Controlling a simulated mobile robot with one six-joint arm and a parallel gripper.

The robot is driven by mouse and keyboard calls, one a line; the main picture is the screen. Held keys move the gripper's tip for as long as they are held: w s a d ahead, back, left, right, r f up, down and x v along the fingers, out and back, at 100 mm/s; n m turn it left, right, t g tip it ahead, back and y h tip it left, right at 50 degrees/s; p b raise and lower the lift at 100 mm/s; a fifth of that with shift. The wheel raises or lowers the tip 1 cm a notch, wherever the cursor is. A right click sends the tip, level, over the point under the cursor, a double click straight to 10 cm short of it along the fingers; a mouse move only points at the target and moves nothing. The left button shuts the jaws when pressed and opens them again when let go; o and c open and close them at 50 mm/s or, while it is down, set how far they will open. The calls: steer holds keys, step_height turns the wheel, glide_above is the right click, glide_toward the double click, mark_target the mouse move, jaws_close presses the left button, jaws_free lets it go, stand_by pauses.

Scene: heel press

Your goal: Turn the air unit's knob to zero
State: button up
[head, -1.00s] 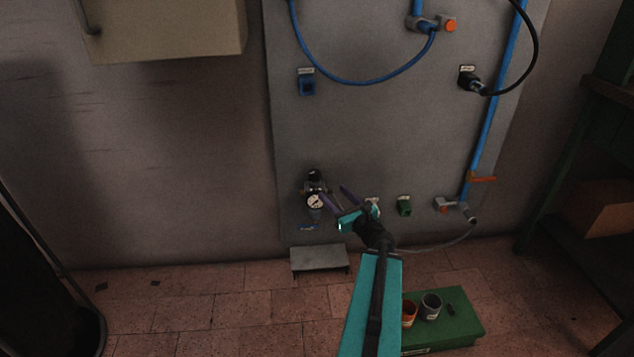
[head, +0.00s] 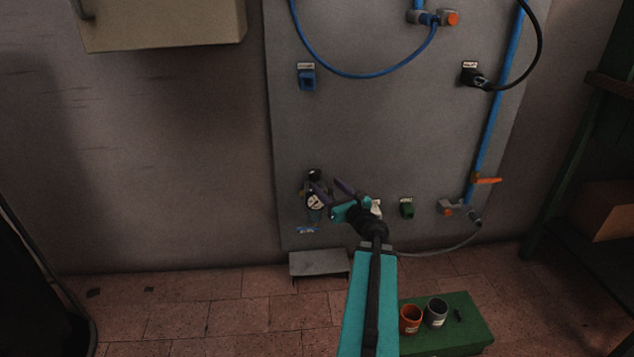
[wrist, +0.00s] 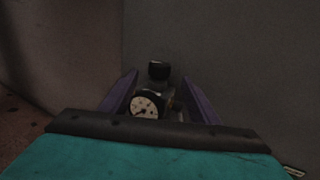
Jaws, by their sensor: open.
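The air unit (head: 311,197) is mounted low on the left of the grey wall panel, with a round white gauge (head: 315,202) on its front. Its black knob (head: 314,174) is on top. In the wrist view the knob (wrist: 159,70) stands above the gauge (wrist: 148,104), and both lie between my two purple fingers. My gripper (head: 331,187) is open and empty, in front of the unit and slightly to its right in the head view. The fingers do not visibly touch the knob. The knob's marking is too small and dark to read.
A grey step (head: 319,263) sits on the floor below the unit. A green box (head: 462,322) with an orange cup (head: 410,319) and a grey cup (head: 435,312) stands at right. A green socket (head: 406,208) is on the panel.

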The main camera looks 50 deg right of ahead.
mark_target(318, 176)
steer(key=shift+b+x, duration=1.05)
steer(key=shift+x, duration=2.95)
steer(key=shift+c, duration=0.3)
